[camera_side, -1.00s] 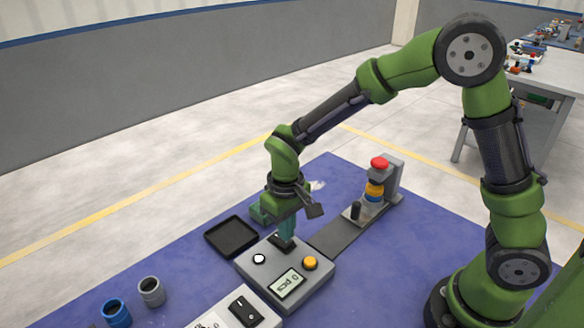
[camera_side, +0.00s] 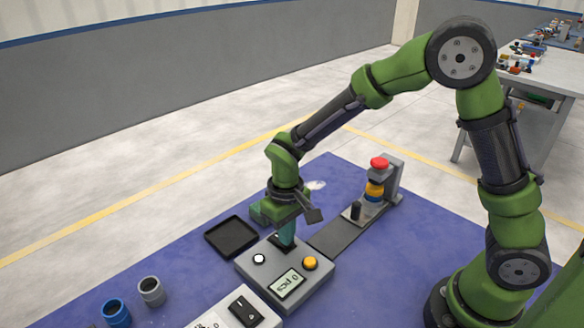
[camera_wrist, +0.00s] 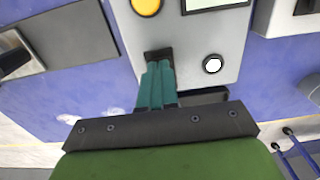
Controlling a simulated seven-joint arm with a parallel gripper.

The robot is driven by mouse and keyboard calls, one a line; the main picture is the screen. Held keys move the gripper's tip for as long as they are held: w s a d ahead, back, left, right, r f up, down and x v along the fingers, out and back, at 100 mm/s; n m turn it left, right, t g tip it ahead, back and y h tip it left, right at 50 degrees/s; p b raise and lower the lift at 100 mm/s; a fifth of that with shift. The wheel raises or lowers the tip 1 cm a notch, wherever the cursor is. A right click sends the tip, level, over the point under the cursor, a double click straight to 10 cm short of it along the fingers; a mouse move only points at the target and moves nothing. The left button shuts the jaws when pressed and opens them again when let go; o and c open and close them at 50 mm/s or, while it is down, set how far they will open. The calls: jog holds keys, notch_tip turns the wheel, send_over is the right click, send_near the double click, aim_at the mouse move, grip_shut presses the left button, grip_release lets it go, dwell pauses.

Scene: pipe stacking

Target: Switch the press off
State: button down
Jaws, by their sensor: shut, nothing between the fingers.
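A grey control box (camera_side: 318,278) sits on the blue mat. It carries a white button (camera_side: 259,258), a yellow button (camera_side: 310,263), a display reading "0 pcs" (camera_side: 288,284) and a black switch (camera_side: 274,240) at its far edge. My gripper (camera_side: 288,244) points down at this black switch, shut and empty. In the wrist view, the teal fingertips (camera_wrist: 158,66) are together over the black switch (camera_wrist: 154,54) and cover part of it. I cannot tell whether they touch it or which way it is set. A grey stand (camera_side: 392,182) holds stacked blue and orange rings below a red top (camera_side: 379,163).
A second box with a black rocker switch (camera_side: 246,310) stands at the front. A grey pipe (camera_side: 151,292) and a blue pipe (camera_side: 116,313) stand at the left. An empty black tray (camera_side: 231,236) lies beside the control box. A dark strip (camera_side: 335,232) runs to the stand.

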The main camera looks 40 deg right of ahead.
jog(key=shift+f, duration=0.3)
jog(key=shift+r, duration=3.55)
jog(key=shift+f, duration=0.1)
jog(key=s+d+r+m+t+y, duration=0.1)
jog(key=s+d+r+m+t, duration=0.1)
jog(key=s+r, duration=0.4)
jog(key=s+d+r+m+t+y, duration=0.1)
jog(key=s+d+r+m+t, duration=0.1)
jog(key=s+d+r+t, duration=0.3)
jog(key=shift+s+d+r, duration=0.75)
jog(key=shift+s+r, duration=0.45)
jog(key=shift+s, duration=0.2)
